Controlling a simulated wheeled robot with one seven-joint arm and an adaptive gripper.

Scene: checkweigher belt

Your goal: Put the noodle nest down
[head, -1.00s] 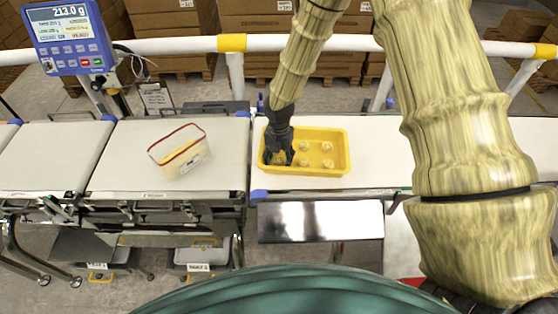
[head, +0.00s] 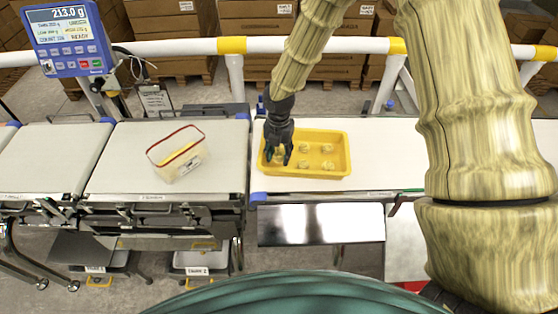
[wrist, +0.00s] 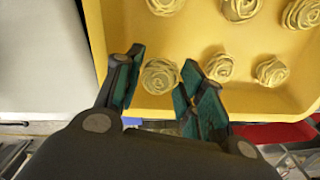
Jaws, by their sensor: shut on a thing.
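My gripper (head: 278,158) is at the left part of the yellow tray (head: 340,138). Its teal-padded fingers (wrist: 158,88) are shut on a pale yellow noodle nest (wrist: 160,76), which shows between the fingertips in the wrist view. Several other nests lie in the tray, among them one beside the right finger (wrist: 219,67) and one farther right (wrist: 271,71). I cannot tell whether the held nest touches the tray floor. In the head view the fingers partly hide it.
A clear box with a red rim (head: 178,155) and yellow contents stands on the weighing belt (head: 120,165) to the left. The scale display (head: 66,38) reads 213.0 g. White surface right of the tray (head: 385,160) is clear.

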